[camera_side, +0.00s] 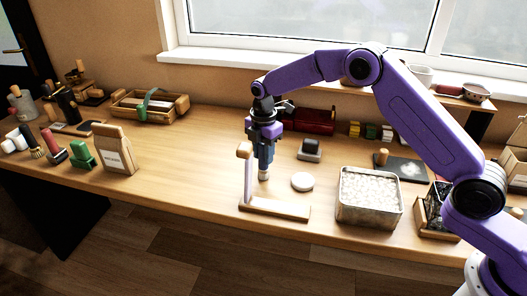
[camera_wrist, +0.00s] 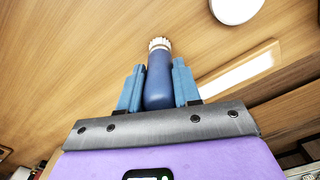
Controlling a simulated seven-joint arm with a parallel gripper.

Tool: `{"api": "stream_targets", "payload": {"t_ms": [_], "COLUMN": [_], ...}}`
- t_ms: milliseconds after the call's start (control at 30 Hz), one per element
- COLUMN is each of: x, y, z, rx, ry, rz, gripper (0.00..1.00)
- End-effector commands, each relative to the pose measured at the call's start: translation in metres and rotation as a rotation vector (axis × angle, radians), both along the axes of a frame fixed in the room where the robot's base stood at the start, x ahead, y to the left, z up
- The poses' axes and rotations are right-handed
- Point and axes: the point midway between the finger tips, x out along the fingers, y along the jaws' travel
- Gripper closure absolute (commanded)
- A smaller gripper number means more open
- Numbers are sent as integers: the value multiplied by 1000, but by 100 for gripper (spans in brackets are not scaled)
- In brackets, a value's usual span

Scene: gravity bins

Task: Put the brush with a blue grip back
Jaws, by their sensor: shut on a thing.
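My gripper (camera_side: 264,157) is shut on the blue grip of the brush, just above the table. In the wrist view the blue brush (camera_wrist: 159,80) sits between the two blue fingers, with its pale bristles (camera_wrist: 159,43) pointing away from the gripper. In the side view only the brush's pale lower end (camera_side: 264,175) shows below the fingers; the fingers hide most of the grip. The brush hangs roughly upright. A wooden stand with an upright post (camera_side: 247,178) and a long base (camera_side: 282,210) is right beside the gripper, nearer the camera.
A white disc (camera_side: 302,181) lies right of the brush. A metal tin of white pieces (camera_side: 369,214) stands further right. A dark block (camera_side: 310,149) and red roll (camera_side: 308,121) are behind. A paper bag (camera_side: 115,150) and several brushes stand left; the table between is clear.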

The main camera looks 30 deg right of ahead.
Motion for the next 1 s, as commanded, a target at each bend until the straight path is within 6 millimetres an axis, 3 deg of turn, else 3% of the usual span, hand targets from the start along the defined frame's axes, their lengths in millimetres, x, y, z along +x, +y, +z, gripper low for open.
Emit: {"api": "stream_targets", "payload": {"t_ms": [267,300,367,833,1000], "x": [0,0,0,0,1], "y": [0,0,0,0,0], "z": [-4,-4,-4,-2,13], "rx": [0,0,0,0,1], "ry": [-1,-1,-1,0,-4], "rz": [0,0,0,0,0], "gripper": [100,58,38,38,38]}}
